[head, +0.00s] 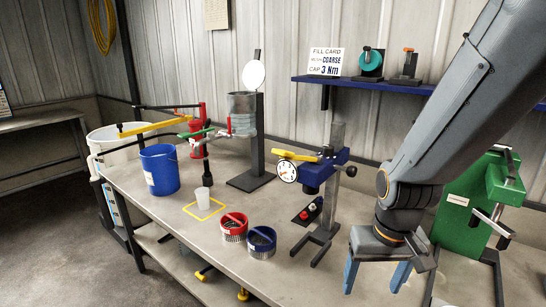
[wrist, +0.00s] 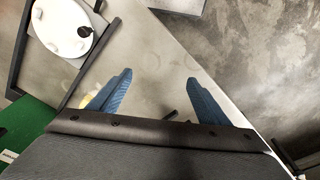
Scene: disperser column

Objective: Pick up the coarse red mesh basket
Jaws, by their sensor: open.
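The red mesh basket (head: 233,227) stands on the bench in the head view, a low round cup with a red rim, a red handle across the top and grey mesh sides. A similar blue basket (head: 262,242) stands close to its right. My gripper (head: 375,275) points down over the bench, well to the right of both baskets, with its two blue fingers apart. In the wrist view my gripper (wrist: 158,80) shows open and empty, with bare bench beyond the fingers. Neither basket can be made out in the wrist view.
A dark stand with a gauge (head: 287,171) and yellow lever rises between the baskets and my arm; its forked foot lies on the bench. A green machine (head: 470,205) stands right.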

